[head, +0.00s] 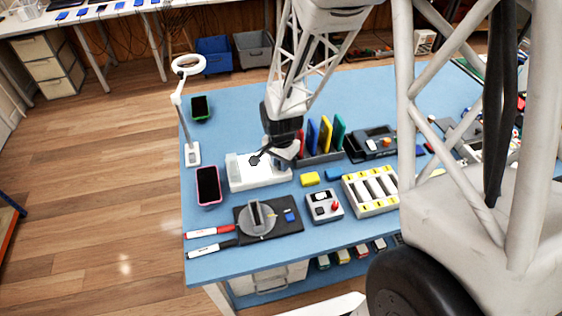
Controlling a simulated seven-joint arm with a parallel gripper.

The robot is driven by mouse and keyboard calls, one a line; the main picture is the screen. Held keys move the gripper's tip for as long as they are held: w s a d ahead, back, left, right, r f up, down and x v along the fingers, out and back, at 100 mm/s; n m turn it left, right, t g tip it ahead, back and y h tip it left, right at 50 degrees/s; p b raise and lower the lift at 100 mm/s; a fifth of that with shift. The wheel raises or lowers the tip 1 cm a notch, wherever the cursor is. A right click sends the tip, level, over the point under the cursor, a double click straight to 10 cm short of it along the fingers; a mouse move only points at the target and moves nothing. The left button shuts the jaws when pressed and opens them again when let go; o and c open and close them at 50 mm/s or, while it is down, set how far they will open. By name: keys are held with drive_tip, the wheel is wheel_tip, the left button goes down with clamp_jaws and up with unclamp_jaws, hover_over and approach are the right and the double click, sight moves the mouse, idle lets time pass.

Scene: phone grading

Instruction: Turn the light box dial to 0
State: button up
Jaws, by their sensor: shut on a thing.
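A low white box (245,182), which looks like the light box, sits on the blue table below my arm. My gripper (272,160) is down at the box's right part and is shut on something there. The gripper covers that part of the box, so the dial and its marks are hidden. I cannot read the dial's setting.
A pink-cased phone (208,185) lies left of the box, and a ring lamp (192,152) stands behind it. Upright coloured folders (325,136) stand close on the right. A black mat with a round grey device (262,217) lies in front, beside a small grey box (324,207).

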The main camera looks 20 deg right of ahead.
drive_tip(key=n, duration=0.3)
drive_tip(key=shift+n, duration=0.4)
drive_tip(key=n, duration=0.3)
drive_tip(key=shift+n, duration=0.3)
drive_tip(key=n, duration=0.3)
drive_tip(key=shift+n, duration=2)
drive_tip(key=o, duration=0.9)
drive_tip(key=shift+r, duration=0.1)
